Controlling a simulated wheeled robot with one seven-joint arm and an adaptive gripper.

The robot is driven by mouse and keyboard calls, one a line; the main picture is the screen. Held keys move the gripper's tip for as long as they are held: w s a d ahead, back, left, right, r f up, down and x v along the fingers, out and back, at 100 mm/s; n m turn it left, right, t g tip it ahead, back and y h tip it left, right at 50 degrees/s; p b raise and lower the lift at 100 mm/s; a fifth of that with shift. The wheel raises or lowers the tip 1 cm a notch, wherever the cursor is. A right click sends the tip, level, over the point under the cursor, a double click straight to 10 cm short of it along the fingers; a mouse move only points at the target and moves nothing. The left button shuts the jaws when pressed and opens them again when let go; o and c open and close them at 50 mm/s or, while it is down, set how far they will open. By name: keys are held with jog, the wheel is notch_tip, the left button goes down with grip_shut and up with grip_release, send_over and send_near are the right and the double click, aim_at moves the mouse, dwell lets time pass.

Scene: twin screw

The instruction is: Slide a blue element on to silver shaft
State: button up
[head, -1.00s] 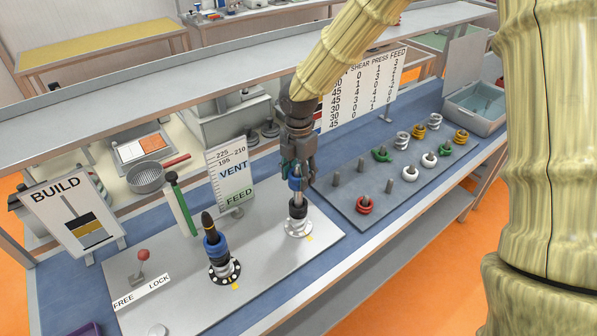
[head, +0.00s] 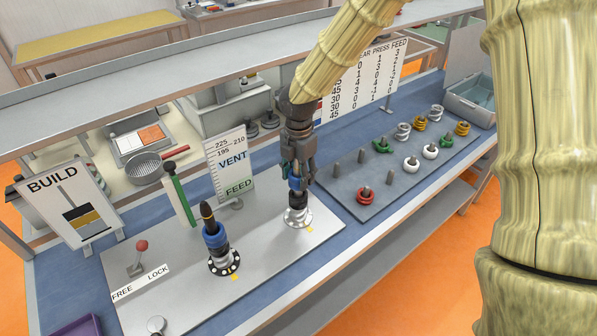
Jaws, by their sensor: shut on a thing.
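My gripper (head: 298,178) points down over the silver shaft's round flanged base (head: 298,217) on the grey plate. It is shut on a blue element (head: 296,184), which sits low, around the shaft's line and just above the base. The fingers and the element hide most of the silver shaft, so how far the element is down on it is hard to tell.
The pegboard (head: 340,200) at right holds a red ring (head: 364,194), green, white and yellow elements, and several bare pegs. The VENT/FEED sign (head: 231,165), green-handled tool (head: 180,195) and red-knobbed lever (head: 141,246) stand around the plate. A shelf (head: 200,77) runs behind the arm.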

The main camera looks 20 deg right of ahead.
jog(key=shift+f, duration=0.35)
jog(key=o, duration=1.2)
jog(key=shift+o, duration=0.2)
jog(key=shift+r, duration=0.1)
notch_tip(320, 180, up, 12)
jog(key=shift+f, duration=0.1)
